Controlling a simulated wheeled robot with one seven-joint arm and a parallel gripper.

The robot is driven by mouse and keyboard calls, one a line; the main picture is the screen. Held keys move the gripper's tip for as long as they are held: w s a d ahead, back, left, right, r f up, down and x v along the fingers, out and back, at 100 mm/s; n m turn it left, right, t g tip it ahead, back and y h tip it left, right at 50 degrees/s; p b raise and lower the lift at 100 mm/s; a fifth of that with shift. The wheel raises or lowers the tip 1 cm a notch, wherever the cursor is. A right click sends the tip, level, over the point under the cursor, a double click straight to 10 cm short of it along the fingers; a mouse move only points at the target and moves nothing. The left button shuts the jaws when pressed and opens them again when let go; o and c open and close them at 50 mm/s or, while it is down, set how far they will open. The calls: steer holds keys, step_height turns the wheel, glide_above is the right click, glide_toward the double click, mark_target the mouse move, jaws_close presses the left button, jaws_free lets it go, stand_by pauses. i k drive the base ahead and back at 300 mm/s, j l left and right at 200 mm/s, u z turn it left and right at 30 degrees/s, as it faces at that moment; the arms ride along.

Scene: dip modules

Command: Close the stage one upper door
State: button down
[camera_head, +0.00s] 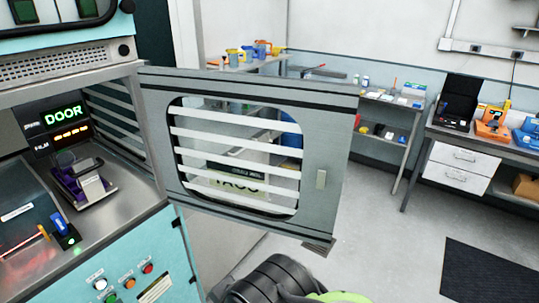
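The upper door (325,130) is a grey metal frame with a slatted window. It stands wide open, hinged at its left edge on the machine (157,193) and swung out to the right. The open chamber at the left holds a dark purple-and-black fixture (84,183) and a lit panel reading "DOOR" (62,115). A dark ribbed part with some green, seemingly of my arm, shows at the bottom, below the door. My gripper's fingers are not in view.
Below the chamber is a teal panel (165,262) with several buttons. Behind the door are shelves with small items. A workbench (505,147) with drawers stands at the right. A dark mat (490,270) lies on the floor. The floor right of the door is clear.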

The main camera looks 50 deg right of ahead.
mark_target(325, 112)
steer(key=k+l+u, duration=0.2)
steer(key=l, duration=0.25)
steer(key=l+u, duration=0.25)
steer(key=l, duration=0.2)
steer(key=k+l+u, duration=0.2)
steer(key=l, duration=0.25)
steer(key=k+l+u, duration=0.2)
steer(key=l, duration=0.2)
steer(key=k+l+u, duration=0.25)
steer(key=i+l+u, duration=0.1)
steer(key=l+u, duration=0.25)
steer(key=l, duration=0.45)
steer(key=l+u, duration=0.4)
steer(key=l, duration=0.45)
steer(key=k+u, duration=0.1)
steer(key=u, duration=0.4)
steer(key=k+j+u, duration=0.1)
steer(key=u, duration=0.35)
steer(key=k+j+u, duration=0.1)
steer(key=u, duration=0.4)
